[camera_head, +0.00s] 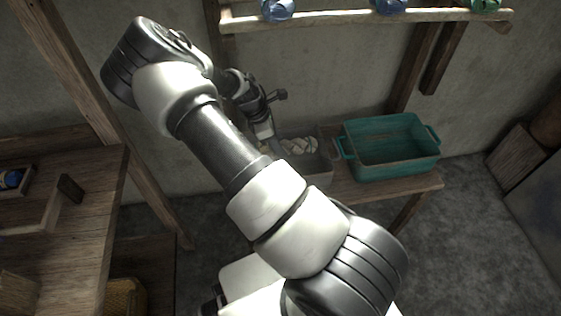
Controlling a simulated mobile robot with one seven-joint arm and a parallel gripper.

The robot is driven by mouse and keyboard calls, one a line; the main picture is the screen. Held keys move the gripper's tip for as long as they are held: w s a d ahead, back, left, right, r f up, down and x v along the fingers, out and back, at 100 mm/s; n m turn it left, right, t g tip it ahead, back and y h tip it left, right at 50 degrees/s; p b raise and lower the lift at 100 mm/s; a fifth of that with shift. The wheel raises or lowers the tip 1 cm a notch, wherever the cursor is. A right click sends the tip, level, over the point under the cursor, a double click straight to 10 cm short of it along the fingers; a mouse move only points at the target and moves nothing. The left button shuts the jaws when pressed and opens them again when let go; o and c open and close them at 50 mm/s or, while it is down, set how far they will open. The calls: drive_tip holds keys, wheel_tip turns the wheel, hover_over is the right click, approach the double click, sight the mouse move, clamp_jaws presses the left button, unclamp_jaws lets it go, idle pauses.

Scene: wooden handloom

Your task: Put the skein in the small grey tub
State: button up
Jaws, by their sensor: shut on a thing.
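The small grey tub (319,175) stands on a wooden bench, partly hidden behind my arm. The cream skein (299,146) shows inside the tub's outline, near its back side. My gripper (277,148) points down at the left part of the tub, with its tip beside the skein. It is shut on the skein, though my arm hides most of the fingers. I cannot tell whether the skein rests on the tub's floor.
A larger teal tub (392,170) with handles stands close to the right on the same bench (420,183). A wooden shelf (350,18) with blue and green balls runs above. A wooden table (85,235) is at left. Posts flank the bench.

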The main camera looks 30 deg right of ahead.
wheel_tip(320, 180, down, 8)
drive_tip(key=shift+f+b, duration=0.2)
drive_tip(key=shift+b, duration=0.75)
drive_tip(key=o, duration=1.2)
drive_tip(key=shift+f, duration=0.1)
drive_tip(key=shift+c, duration=0.2)
drive_tip(key=p+v, duration=0.3)
drive_tip(key=v, duration=0.9)
drive_tip(key=shift+a, duration=0.1)
